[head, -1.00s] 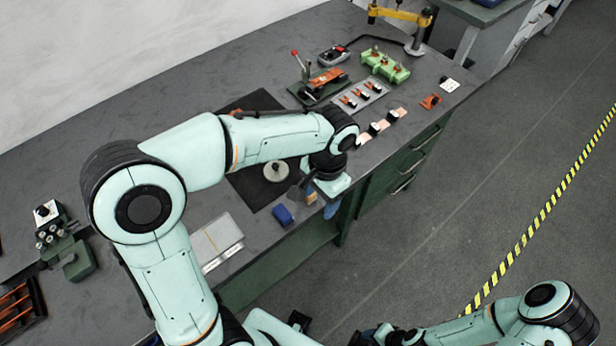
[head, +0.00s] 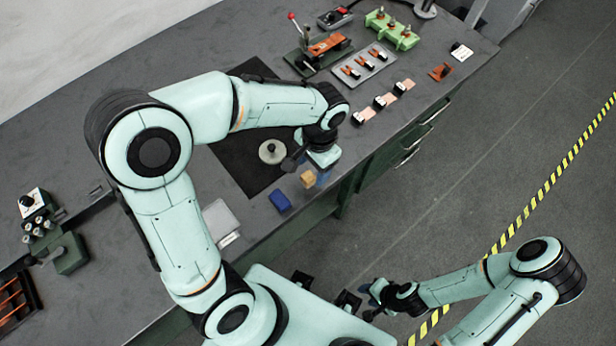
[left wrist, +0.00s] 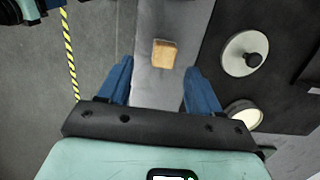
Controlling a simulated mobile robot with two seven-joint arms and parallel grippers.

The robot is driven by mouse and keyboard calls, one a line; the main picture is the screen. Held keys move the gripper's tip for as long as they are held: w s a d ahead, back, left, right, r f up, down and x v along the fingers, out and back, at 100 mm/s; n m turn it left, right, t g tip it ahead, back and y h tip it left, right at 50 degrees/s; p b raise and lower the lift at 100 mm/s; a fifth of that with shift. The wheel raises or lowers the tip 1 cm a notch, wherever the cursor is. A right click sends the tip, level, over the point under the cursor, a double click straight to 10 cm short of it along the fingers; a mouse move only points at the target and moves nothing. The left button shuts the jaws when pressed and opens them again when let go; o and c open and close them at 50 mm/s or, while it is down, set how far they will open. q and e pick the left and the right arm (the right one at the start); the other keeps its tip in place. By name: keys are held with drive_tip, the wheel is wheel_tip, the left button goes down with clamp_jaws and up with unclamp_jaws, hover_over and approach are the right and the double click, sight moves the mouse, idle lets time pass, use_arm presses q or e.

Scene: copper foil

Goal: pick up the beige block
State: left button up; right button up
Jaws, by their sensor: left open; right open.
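A round disc with a knob (head: 272,152) lies on the black mat (head: 240,166) next to the block. A grey tray (head: 364,66) with parts and a toggle clamp (head: 318,50) stand further back. The bench's front edge is close to the block.

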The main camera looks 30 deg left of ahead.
sight(308, 176)
use_arm(q)
drive_tip(key=f, duration=0.3)
drive_tip(key=a+f, duration=0.1)
drive_tip(key=f, duration=0.1)
drive_tip(key=shift+s+f, duration=0.1)
drive_tip(key=shift+s, duration=0.25)
drive_tip(key=c, duration=1.1)
